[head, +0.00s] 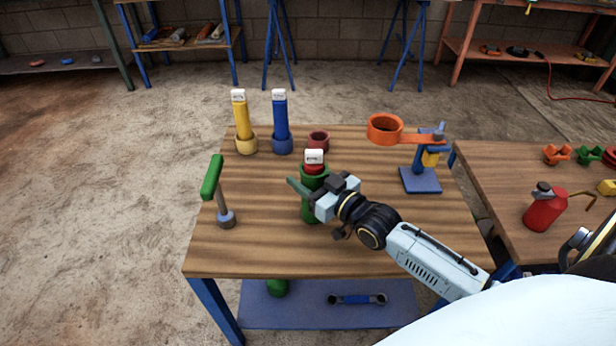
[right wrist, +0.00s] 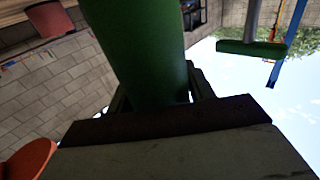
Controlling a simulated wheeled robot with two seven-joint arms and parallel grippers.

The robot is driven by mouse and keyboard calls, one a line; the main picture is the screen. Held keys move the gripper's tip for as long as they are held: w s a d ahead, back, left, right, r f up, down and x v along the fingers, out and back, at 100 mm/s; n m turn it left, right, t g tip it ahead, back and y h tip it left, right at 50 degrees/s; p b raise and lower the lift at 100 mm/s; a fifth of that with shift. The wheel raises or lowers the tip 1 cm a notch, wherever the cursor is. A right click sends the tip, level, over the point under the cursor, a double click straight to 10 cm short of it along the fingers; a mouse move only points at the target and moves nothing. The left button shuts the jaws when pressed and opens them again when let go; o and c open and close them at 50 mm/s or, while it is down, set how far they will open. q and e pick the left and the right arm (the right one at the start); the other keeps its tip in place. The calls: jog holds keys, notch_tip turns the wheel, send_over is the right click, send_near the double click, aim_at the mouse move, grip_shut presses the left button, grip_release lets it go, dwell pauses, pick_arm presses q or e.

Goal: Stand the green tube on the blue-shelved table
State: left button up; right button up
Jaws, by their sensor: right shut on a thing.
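The green tube (head: 309,208) is upright over the middle of the wooden-topped table with a blue shelf (head: 250,306). A red piece with a white top (head: 314,158) shows at its upper end. My right gripper (head: 314,193) is shut on the tube, fingers on either side of its upper part. The tube (right wrist: 140,45) fills the upper middle of the right wrist view, between the fingers. I cannot tell whether its base touches the tabletop; the foot is partly hidden. My left gripper is not in view.
A yellow tube (head: 241,115) and a blue tube (head: 281,120) stand behind, beside a dark red cup (head: 319,140). An orange ring on a blue stand (head: 421,181) is at the right; a green-handled tool (head: 211,180) stands left. The front tabletop is clear. A second table adjoins right.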

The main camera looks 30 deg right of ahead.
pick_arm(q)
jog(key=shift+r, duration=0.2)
pick_arm(e)
jog(key=o, duration=1.1)
jog(key=shift+f, duration=0.15)
jog(key=shift+o, duration=0.2)
jog(key=shift+s+r, duration=0.1)
jog(key=shift+r, duration=0.1)
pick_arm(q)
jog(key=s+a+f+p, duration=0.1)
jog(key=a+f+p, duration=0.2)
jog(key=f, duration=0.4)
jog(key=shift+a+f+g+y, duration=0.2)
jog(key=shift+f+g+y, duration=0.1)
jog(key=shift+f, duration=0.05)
pick_arm(e)
jog(key=v, duration=1.1)
jog(key=shift+s, duration=0.4)
jog(key=shift+f, duration=0.1)
